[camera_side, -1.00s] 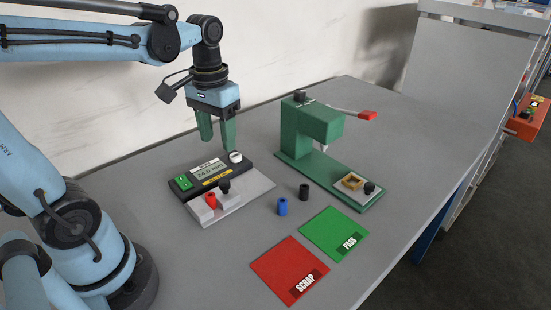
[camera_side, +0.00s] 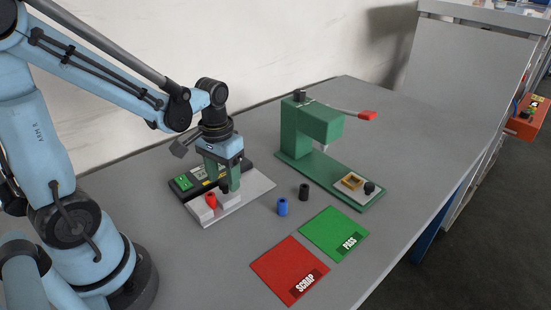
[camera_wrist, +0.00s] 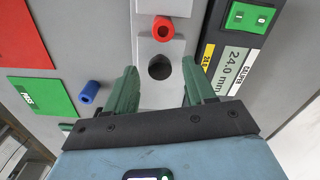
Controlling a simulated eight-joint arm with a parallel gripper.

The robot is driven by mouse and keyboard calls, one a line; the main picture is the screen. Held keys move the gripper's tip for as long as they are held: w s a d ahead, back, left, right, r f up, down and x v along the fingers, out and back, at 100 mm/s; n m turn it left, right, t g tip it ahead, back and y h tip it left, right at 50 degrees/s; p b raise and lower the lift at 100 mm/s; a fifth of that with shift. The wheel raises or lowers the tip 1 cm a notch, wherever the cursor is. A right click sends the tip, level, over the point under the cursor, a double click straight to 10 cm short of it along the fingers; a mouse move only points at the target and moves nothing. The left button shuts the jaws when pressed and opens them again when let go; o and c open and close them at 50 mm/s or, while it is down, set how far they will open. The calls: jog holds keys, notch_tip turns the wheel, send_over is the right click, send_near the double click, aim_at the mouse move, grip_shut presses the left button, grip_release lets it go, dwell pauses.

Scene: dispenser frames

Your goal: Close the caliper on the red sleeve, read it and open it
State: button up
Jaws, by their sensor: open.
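The caliper is a light grey plate (camera_side: 255,188) with a dark display unit behind it. Its display (camera_wrist: 236,68) reads about 24.0 mm in the wrist view. The red sleeve (camera_side: 211,199) stands on the caliper; it also shows in the wrist view (camera_wrist: 163,29), at the top. A black knob (camera_wrist: 160,67) sits on a light grey block a short way from the sleeve. My gripper (camera_side: 224,186) is low over the caliper, its green fingers open. In the wrist view my gripper (camera_wrist: 159,66) has one finger on each side of the knob, with gaps visible.
A blue sleeve (camera_side: 282,207) and a black sleeve (camera_side: 304,191) stand on the table to the right. The green press (camera_side: 310,125) stands behind them. The red SCRAP mat (camera_side: 283,266) and green PASS mat (camera_side: 325,227) lie in front. The table's right part is clear.

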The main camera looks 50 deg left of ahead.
jog(key=shift+f, duration=0.5)
grip_shut()
jog(key=shift+s, duration=0.1)
